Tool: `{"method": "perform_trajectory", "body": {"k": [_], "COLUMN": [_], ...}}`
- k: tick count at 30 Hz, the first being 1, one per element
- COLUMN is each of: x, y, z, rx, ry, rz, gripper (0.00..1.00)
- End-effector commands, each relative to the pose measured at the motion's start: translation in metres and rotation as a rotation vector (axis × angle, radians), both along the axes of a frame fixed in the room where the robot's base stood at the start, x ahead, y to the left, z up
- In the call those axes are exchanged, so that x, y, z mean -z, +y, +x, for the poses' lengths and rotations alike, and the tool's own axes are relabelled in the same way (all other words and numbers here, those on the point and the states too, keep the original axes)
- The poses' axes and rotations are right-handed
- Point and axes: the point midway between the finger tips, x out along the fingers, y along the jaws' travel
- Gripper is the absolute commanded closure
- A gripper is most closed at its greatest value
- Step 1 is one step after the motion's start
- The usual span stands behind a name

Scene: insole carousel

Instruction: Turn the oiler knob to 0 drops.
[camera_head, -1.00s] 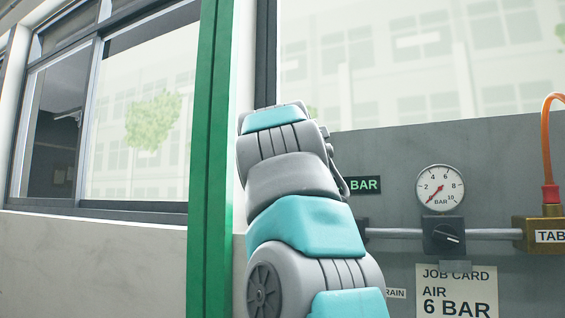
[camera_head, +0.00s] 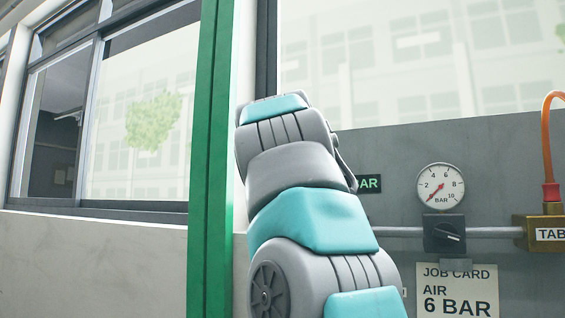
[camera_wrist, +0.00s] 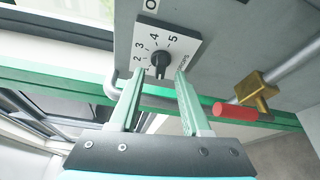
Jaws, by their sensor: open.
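The oiler knob (camera_wrist: 159,62) is a small black knob on a white dial plate (camera_wrist: 181,43) in the wrist view. Numbers 1 to 5 run round the plate; the 0 mark cannot be made out. The knob's dark bar extends toward the bottom of the picture; which number it marks is unclear. My gripper (camera_wrist: 160,75) is open and empty, its two green fingers reaching up with their tips left and right of the knob's lower end. I cannot tell whether they touch it. In the head view my arm hides the gripper and the oiler.
A brass valve with a red handle (camera_wrist: 235,111) is right of my fingers. In the head view, a pressure gauge (camera_head: 441,187) sits above a black regulator knob (camera_head: 448,232). A job card (camera_head: 460,292) reads "AIR 6 BAR". A green post (camera_head: 209,150) stands left of my arm.

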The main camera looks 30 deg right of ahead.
Motion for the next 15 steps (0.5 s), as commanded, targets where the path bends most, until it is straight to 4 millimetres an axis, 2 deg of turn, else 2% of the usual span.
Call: {"method": "perform_trajectory", "body": {"k": [9,15], "x": [-0.003,-0.002], "y": [0.023,0.029], "z": [-0.04,-0.049], "rx": [0.0,0.0], "ry": [-0.001,0.003], "rz": [0.0,-0.002], "gripper": [0.53,0.53]}}
